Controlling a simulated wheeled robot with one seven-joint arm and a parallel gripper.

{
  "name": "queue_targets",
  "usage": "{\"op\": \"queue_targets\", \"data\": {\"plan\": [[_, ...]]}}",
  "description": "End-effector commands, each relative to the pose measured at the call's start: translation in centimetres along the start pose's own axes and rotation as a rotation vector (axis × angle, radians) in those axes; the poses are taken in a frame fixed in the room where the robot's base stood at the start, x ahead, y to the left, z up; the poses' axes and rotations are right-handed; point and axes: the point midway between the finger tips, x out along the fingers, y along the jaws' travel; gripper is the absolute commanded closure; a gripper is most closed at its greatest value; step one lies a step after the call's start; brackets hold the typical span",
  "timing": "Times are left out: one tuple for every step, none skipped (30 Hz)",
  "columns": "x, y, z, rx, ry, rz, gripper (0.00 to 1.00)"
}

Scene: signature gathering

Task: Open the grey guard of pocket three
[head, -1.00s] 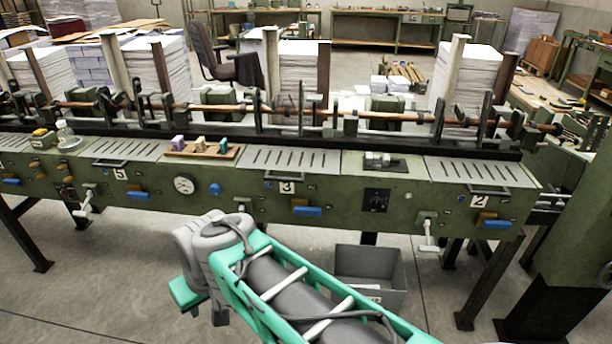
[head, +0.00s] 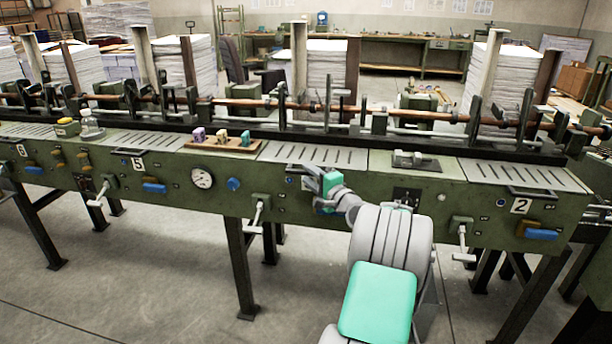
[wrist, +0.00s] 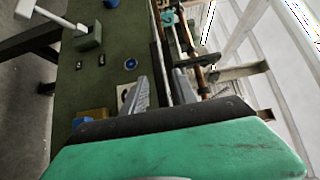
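The grey guard (head: 318,154) of pocket three is a slotted plate lying flat on top of the green machine. A dark handle at its front edge is partly hidden by my gripper. My gripper (head: 308,172) is at the front edge of this guard, in front of the pocket's label area. In the wrist view my gripper (wrist: 160,90) has its two grey fingers apart, one over the front panel and one towards the machine's top edge. I cannot tell whether either finger touches the handle. A pale number plate (wrist: 122,95) is partly hidden beside the left finger.
A wooden block holder (head: 222,143) with coloured pieces stands left of the guard. A white-handled crank (head: 257,215) projects from the front panel. Dark posts and a copper-coloured rod (head: 260,104) run behind the guard. Paper stacks (head: 328,80) stand beyond. Floor at the lower left is clear.

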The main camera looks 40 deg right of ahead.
Motion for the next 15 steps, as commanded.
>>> {"op": "queue_targets", "data": {"plan": [[0.75,0.02,0.09,-0.001,-0.002,0.000,0.65],[1.06,0.02,0.03,-0.002,-0.001,0.000,0.65],[1.38,-0.01,0.01,-0.002,-0.001,0.000,0.65],[1.54,-0.03,0.02,-0.001,-0.001,0.000,0.65],[1.66,-0.03,0.03,-0.001,0.000,0.000,0.65],[1.73,-0.03,0.03,-0.001,0.000,0.000,0.65],[1.74,-0.03,0.02,-0.001,0.000,0.000,0.65],[1.74,-0.03,0.01,-0.001,0.000,0.000,0.65],[1.73,-0.03,0.01,-0.002,0.000,0.001,0.65],[1.72,-0.03,0.02,-0.002,0.000,0.001,0.65],[1.72,-0.02,0.03,-0.002,0.000,0.001,0.65],[1.72,-0.02,0.04,-0.002,0.000,0.001,0.67],[1.72,-0.01,0.04,-0.002,0.000,0.001,0.70],[1.72,-0.01,0.05,-0.002,0.000,0.001,0.72],[1.72,-0.01,0.06,-0.002,0.000,0.001,0.75]]}}
